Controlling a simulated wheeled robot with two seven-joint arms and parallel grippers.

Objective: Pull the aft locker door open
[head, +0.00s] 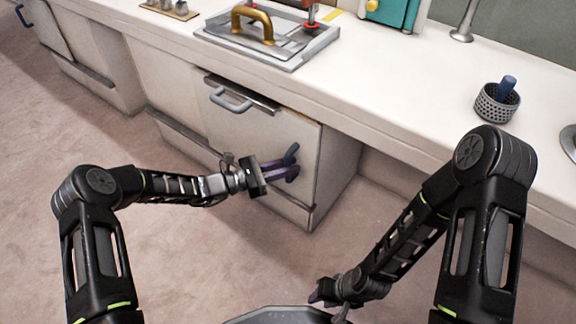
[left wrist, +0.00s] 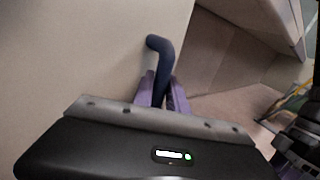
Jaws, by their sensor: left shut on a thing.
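The pale locker door (head: 262,140) is on the cabinet front below the counter, in the middle of the head view. Its dark blue handle (head: 292,152) is near the door's right edge. My left gripper (head: 292,171) is at this handle with its purple fingers shut on it. In the left wrist view the bent handle (left wrist: 160,58) rises from between the fingers, beside the door panel (left wrist: 80,60). I cannot tell whether the door stands ajar. My right gripper (head: 322,294) hangs low, away from the cabinet; its fingers are too small and partly hidden to read.
A grey handle (head: 231,101) sits at the door front's upper left. The floor (head: 190,250) before the cabinet is clear.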

